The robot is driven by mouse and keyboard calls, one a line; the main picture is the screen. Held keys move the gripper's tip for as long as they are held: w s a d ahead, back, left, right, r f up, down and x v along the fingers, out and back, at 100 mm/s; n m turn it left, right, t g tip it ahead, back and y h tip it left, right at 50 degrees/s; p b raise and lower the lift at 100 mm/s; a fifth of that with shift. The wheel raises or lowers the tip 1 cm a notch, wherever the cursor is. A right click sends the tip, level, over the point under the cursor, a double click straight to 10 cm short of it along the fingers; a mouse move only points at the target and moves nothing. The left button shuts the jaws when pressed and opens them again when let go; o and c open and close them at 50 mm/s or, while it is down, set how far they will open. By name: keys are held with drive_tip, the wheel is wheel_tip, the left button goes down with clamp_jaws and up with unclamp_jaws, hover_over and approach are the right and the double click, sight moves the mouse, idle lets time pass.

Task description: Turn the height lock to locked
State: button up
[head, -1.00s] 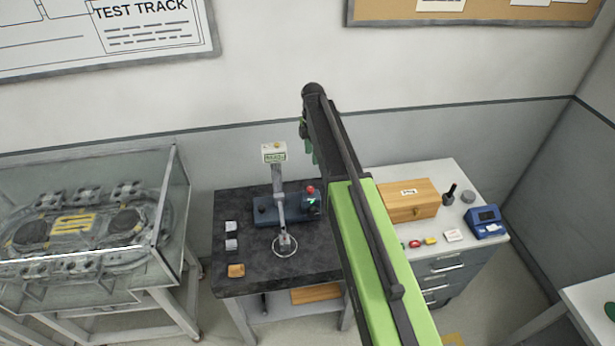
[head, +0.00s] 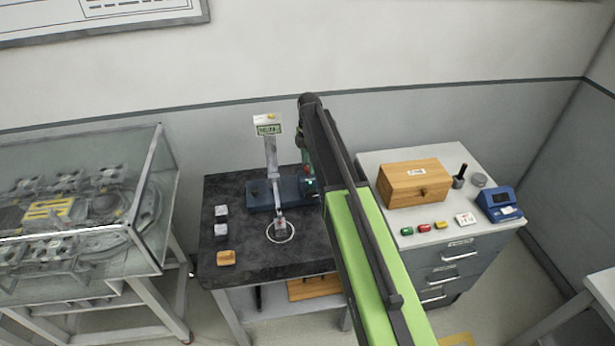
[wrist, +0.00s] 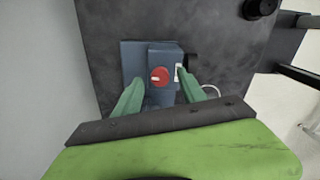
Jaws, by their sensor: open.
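The height gauge has a blue base (head: 262,196), an upright column (head: 272,160) and a small display (head: 268,129) on top, on the dark bench. A red round knob with a short white mark, apparently the height lock, sits on its blue housing in the wrist view (wrist: 159,77). In the head view the knob is mostly hidden by my arm. My gripper (wrist: 157,82) is open, its green fingers either side of the knob in the picture. I cannot tell whether they touch it. In the head view, green gripper parts show beside my arm.
A drawer cabinet (head: 440,250) on the right carries a wooden box (head: 414,183), coloured buttons and a blue device (head: 497,205). A glass-covered track (head: 70,215) stands left.

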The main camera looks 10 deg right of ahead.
drive_tip(key=shift+f, duration=0.8)
drive_tip(key=shift+r, duration=0.1)
clamp_jaws()
